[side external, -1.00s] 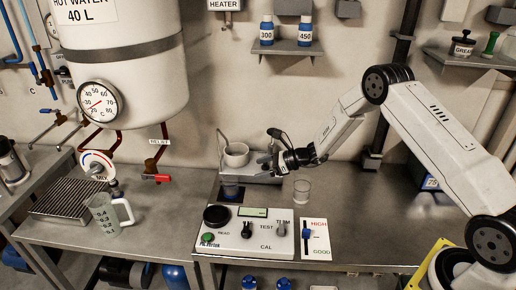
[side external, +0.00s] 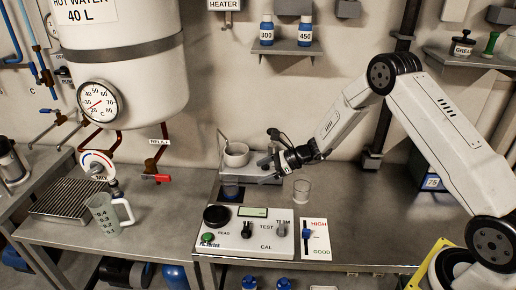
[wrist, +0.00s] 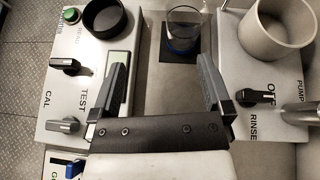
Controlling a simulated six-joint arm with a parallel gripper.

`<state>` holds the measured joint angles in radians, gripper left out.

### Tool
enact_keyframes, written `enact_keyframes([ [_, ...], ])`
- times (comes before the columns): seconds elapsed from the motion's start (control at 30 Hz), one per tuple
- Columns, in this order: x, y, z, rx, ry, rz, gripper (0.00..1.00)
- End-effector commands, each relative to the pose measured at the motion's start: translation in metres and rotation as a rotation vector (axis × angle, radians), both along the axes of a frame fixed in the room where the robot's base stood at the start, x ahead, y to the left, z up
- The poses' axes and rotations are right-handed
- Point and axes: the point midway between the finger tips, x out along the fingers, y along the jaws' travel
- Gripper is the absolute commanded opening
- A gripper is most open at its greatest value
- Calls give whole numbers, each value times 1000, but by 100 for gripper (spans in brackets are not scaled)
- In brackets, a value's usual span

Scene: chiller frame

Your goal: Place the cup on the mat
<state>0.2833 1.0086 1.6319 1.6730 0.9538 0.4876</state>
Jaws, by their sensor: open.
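A clear cup with a blue lower part (side external: 231,188) stands upright on a small dark square mat (wrist: 180,57) left of my gripper in the side view. The cup also shows at the top of the wrist view (wrist: 184,26), over the far part of the mat. My gripper (side external: 266,158) is above the bench, pointing left. In the wrist view its two fingers (wrist: 162,62) are spread with nothing between them, short of the cup. A second clear glass (side external: 301,191) stands on the bench, right of my gripper.
A meter box (side external: 247,232) with knobs and a black ring lies in front. A pump and rinse unit with a white round pot (side external: 236,154) is behind. A measuring jug (side external: 107,214) stands on the left bench. The bench at right is mostly clear.

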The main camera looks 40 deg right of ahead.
Motion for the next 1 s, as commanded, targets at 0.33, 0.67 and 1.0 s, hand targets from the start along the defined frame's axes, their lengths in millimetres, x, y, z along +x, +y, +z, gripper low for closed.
enact_keyframes([
  [0.33,-80,35,30,-397,-43,443,100],
  [0.67,-164,36,57,-798,-173,922,100],
  [1.0,-234,21,83,-1183,-400,1422,100],
])
